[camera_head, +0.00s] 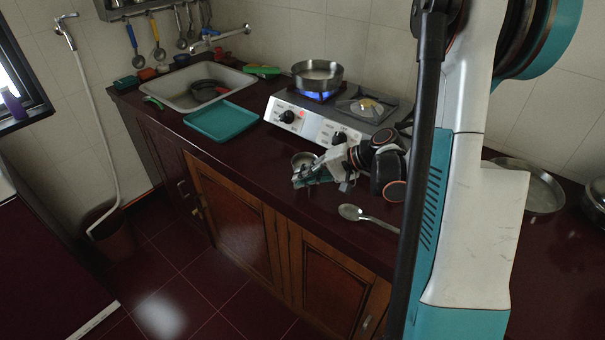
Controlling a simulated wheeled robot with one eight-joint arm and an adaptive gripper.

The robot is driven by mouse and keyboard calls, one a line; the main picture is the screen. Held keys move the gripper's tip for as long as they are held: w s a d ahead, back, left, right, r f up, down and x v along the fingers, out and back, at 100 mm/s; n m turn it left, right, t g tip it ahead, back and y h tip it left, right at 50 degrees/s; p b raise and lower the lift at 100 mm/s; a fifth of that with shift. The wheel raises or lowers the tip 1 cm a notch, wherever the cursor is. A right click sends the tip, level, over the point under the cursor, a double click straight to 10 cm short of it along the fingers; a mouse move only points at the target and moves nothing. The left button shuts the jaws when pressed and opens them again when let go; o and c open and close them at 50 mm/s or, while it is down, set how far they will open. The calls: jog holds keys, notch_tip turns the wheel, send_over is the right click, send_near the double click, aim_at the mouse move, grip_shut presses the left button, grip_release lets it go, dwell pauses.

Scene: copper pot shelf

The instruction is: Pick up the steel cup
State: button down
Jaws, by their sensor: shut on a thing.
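The steel cup (301,158) is a small round metal cup on the dark red counter, in front of the stove. Only its upper rim and part of its side show; my gripper covers the rest. My gripper (304,178) is at the cup's near side, with its fingers closed on it. The cup looks upright. I cannot tell whether its base is touching the counter.
A stove (305,118) with a steel pot (318,75) over a blue flame stands behind the cup. A teal tray (221,121) lies to the left, beside the sink (184,97). A spoon (352,212) lies near the counter's front edge. A shallow steel pan (541,190) is at right.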

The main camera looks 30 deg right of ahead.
jog(key=shift+r, duration=0.1)
notch_tip(320, 180, up, 20)
jog(key=p, duration=0.7)
dwell(0.6)
